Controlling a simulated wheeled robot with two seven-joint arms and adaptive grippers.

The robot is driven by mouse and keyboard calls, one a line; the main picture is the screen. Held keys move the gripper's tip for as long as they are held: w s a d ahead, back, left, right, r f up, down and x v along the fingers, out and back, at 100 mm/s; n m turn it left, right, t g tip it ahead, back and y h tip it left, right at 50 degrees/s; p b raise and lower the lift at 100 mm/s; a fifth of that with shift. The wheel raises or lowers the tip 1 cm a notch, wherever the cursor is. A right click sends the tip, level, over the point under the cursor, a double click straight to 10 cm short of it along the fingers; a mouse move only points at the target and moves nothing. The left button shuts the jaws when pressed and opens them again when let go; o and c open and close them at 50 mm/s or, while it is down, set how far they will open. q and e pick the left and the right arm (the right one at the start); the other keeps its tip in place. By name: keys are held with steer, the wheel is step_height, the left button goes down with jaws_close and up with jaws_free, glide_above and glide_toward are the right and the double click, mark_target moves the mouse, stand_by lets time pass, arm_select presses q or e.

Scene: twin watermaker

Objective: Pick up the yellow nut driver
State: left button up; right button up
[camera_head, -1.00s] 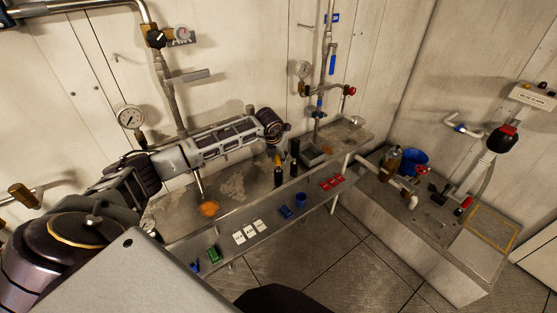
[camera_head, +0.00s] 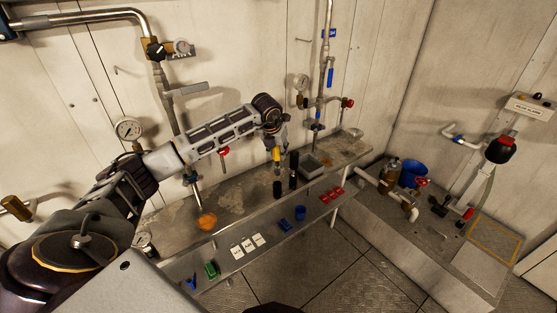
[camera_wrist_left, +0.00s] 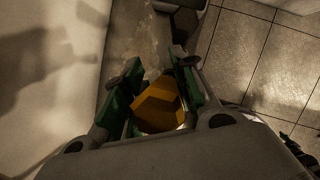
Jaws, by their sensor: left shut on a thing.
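My left gripper (camera_head: 276,147) is above the bench in the head view. It is shut on the yellow nut driver (camera_head: 276,156), which hangs roughly upright below the fingers. In the left wrist view the yellow handle (camera_wrist_left: 158,106) sits between the green pads of the left gripper (camera_wrist_left: 154,85). A black upright piece (camera_head: 277,189) stands on the bench below the driver. The driver's lower end is too small to make out clearly. My right gripper is not in view.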

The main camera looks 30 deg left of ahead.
arm_select(q)
steer(key=shift+r, duration=0.65)
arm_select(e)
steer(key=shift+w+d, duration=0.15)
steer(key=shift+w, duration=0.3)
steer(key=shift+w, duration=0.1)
arm_select(q)
steer(key=o, duration=0.4)
steer(key=shift+c, duration=1.3)
steer(key=shift+o, duration=1.2)
jaws_close()
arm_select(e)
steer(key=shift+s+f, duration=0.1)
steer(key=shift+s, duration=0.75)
